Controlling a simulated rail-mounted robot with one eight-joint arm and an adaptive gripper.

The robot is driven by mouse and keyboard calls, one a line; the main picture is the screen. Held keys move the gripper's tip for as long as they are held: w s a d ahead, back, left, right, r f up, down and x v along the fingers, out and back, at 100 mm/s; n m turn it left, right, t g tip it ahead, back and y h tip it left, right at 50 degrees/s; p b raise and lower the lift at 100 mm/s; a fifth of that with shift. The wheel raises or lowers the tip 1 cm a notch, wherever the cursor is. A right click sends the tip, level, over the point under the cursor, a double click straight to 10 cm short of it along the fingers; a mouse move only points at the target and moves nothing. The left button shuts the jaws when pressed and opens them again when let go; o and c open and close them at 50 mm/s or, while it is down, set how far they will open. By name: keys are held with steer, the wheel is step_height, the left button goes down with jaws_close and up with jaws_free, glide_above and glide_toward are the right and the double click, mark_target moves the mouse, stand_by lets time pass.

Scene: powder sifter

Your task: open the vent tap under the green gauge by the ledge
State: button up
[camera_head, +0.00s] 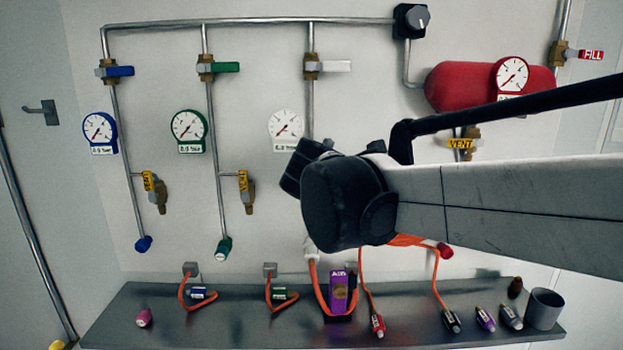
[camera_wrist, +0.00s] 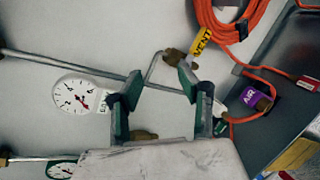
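The green gauge (camera_head: 189,127) is on the wall above the ledge (camera_head: 230,318). Below and right of it is a vent tap (camera_head: 243,182) with a yellow, roughly upright handle on a brass body. My gripper (camera_wrist: 160,80) is open in the wrist view, its two dark green-grey fingers apart with nothing gripped. The green gauge also shows at the lower left there (camera_wrist: 62,170). A brass fitting (camera_wrist: 143,134) shows between the fingers, partly hidden by my gripper; I cannot tell for sure that it is this tap. In the head view, my arm hides the fingertips.
Similar lines have a blue gauge (camera_head: 99,130) with a vent tap (camera_head: 150,181) and a white gauge (camera_head: 286,126). Another yellow vent handle (camera_wrist: 201,41) is near my fingers. Orange hoses, a purple air tag (camera_head: 338,290) and a grey cup (camera_head: 544,309) are on or over the ledge.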

steer(key=s+d+f+m+g, duration=0.3)
steer(key=s+d+f+m, duration=0.3)
steer(key=s+d+m, duration=0.3)
steer(key=s+d+f+m+g+y, duration=0.1)
steer(key=s+d+f+m+g, duration=0.1)
steer(key=s+f+m, duration=0.5)
steer(key=s+d+f+m+g+y, duration=0.1)
steer(key=s+d+f+m+y, duration=0.1)
steer(key=s+f+m, duration=0.5)
steer(key=s+d+f, duration=0.1)
steer(key=s, duration=0.5)
steer(key=shift+s+d+f+g+b, duration=0.15)
steer(key=shift+s+d+g+b, duration=0.15)
steer(key=shift+d+g, duration=0.1)
